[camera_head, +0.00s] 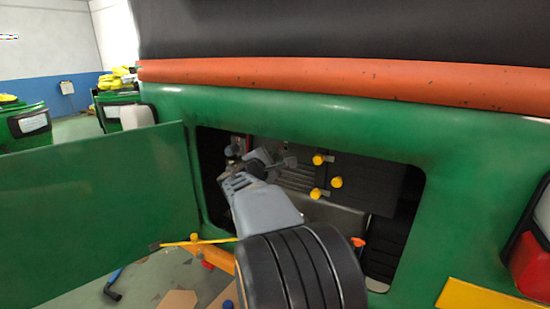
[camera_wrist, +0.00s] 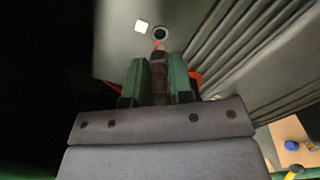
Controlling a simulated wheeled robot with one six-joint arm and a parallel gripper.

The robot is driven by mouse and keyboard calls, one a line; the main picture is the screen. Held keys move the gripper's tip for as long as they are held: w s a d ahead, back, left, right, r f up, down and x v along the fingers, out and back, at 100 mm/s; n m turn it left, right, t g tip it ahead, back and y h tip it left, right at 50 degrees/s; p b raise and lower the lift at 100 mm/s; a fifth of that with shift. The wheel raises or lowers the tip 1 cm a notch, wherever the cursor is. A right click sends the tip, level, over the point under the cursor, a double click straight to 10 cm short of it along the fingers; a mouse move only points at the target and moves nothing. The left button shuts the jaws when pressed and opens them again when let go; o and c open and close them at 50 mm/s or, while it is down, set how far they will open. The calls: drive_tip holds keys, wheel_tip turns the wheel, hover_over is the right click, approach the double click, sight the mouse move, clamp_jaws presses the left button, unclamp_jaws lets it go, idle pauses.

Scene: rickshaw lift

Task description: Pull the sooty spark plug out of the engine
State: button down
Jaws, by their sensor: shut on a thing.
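In the wrist view my gripper (camera_wrist: 158,68) is shut on the sooty spark plug (camera_wrist: 158,78), a dark narrow piece between the two greenish fingers. Its tip end looks reddish. A dark round hole (camera_wrist: 160,34) in the grey engine block (camera_wrist: 125,45) shows just beyond the tip, and the plug appears clear of it. In the head view my gripper (camera_head: 262,160) is inside the open engine bay of the green rickshaw, at its left part. The plug cannot be made out there.
The green hatch door (camera_head: 95,205) stands open at left. Yellow knobs (camera_head: 336,182) sit on the engine, right of my gripper. A yellow-handled tool (camera_head: 195,241), a blue hex key (camera_head: 112,285) and cardboard (camera_head: 178,299) lie below. A white square (camera_wrist: 141,26) is beside the hole.

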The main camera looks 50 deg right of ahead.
drive_tip(key=shift+b+v, duration=0.5)
drive_tip(key=shift+v, duration=1.75)
